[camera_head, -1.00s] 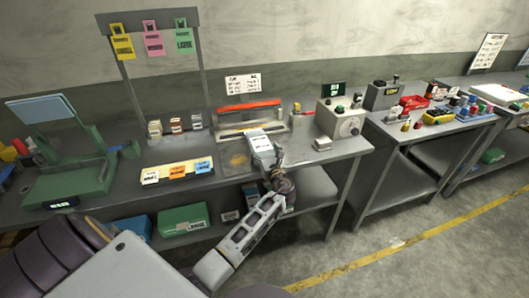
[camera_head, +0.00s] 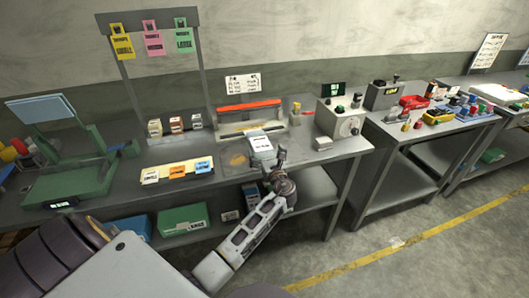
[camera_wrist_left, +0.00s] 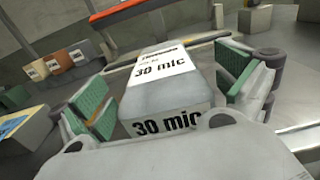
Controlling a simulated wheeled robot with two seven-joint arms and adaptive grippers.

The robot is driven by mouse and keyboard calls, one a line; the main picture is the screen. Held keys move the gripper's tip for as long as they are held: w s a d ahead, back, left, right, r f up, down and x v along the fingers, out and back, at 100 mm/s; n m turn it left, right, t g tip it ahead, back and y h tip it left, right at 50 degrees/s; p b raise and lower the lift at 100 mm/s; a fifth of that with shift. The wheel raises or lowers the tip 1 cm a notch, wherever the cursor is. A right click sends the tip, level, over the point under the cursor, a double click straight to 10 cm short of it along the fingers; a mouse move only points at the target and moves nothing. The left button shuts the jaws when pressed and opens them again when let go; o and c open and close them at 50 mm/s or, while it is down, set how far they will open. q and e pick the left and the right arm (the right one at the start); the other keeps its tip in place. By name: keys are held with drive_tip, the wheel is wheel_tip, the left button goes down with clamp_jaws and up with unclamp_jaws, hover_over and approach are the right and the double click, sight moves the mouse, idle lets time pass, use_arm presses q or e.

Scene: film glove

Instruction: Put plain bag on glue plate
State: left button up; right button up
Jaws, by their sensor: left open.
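A grey package with white labels reading "30 mic" (camera_head: 261,145) is in front of the red-barred device; it also shows in the left wrist view (camera_wrist_left: 165,85). I cannot tell whether this is the plain bag. My left gripper (camera_head: 268,165) is at its near side. In the left wrist view the green-padded fingers of the left gripper (camera_wrist_left: 170,92) are open, one on each side of the package, with a visible gap at the right. A tan patch (camera_head: 237,159) shows on the bench left of the package; I cannot tell whether it is the glue plate. My right gripper is not in view.
The device with a red bar (camera_head: 249,106) stands behind the package. A cream strip with coloured cards (camera_head: 177,171) lies at the left, near a green scale-like machine (camera_head: 70,180). A grey box with a dial (camera_head: 340,119) stands at the right. Bare bench (camera_head: 310,153) shows at the right.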

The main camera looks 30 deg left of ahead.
use_arm(q)
drive_tip(key=v, duration=1.1)
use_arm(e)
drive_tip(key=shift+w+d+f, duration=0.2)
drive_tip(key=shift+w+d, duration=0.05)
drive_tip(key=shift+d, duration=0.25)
use_arm(q)
drive_tip(key=shift+d, duration=0.1)
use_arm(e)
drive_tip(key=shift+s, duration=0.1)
